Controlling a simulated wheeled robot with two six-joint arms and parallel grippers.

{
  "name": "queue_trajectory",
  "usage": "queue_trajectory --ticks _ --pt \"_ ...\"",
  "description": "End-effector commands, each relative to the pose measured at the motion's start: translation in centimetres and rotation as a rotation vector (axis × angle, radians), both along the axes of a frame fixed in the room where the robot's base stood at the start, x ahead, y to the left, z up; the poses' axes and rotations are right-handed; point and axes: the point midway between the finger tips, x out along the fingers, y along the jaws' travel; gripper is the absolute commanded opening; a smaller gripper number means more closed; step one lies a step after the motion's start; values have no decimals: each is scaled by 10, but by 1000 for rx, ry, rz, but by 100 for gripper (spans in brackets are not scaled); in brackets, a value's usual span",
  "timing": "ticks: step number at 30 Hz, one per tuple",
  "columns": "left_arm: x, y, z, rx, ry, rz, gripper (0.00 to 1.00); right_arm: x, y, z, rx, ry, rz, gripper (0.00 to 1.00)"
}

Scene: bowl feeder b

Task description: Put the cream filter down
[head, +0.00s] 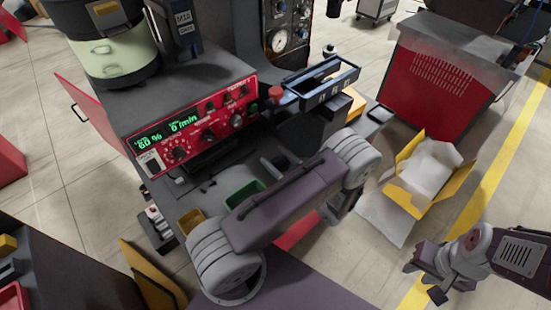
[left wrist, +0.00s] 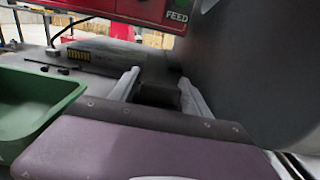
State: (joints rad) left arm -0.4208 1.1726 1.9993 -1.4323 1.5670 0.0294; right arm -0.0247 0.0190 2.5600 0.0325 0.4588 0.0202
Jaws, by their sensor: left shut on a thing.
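I cannot pick out a cream filter in either view. In the left wrist view, the two pale fingers of my left gripper (left wrist: 160,94) stand on either side of a dark block (left wrist: 158,93) and are shut on it. Its colour is dark here, and its lower part is hidden by my purple arm cover. My right gripper (head: 424,282) is at the lower right of the head view, open and empty, over the floor.
A green bin (head: 244,195) and a yellow bin (head: 190,220) sit below the control panel; the green bin also shows in the left wrist view (left wrist: 35,100). A dark tray (head: 320,84) juts out right of the panel. A yellow box with white lining (head: 460,178) stands right.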

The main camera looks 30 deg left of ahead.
Motion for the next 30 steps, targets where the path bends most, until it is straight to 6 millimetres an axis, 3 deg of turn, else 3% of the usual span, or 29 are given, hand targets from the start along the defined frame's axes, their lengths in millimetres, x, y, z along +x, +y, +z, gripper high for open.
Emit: queue_trajectory --ticks 8,9,11,22,30 --pt "0 0 -4 0 -1 0 13 0 0 -3 0 0 0 32" --pt "0 0 -2 0 -1 0 64 0 0 -2 0 0 0 32" --pt "0 0 -2 0 -1 0 77 0 0 -2 0 0 0 32" --pt "0 -2 3 0 -1 -1 77 0 0 2 0 0 0 32" --pt "-14 -55 0 -1 -3 -7 77 0 0 -5 0 0 0 32"
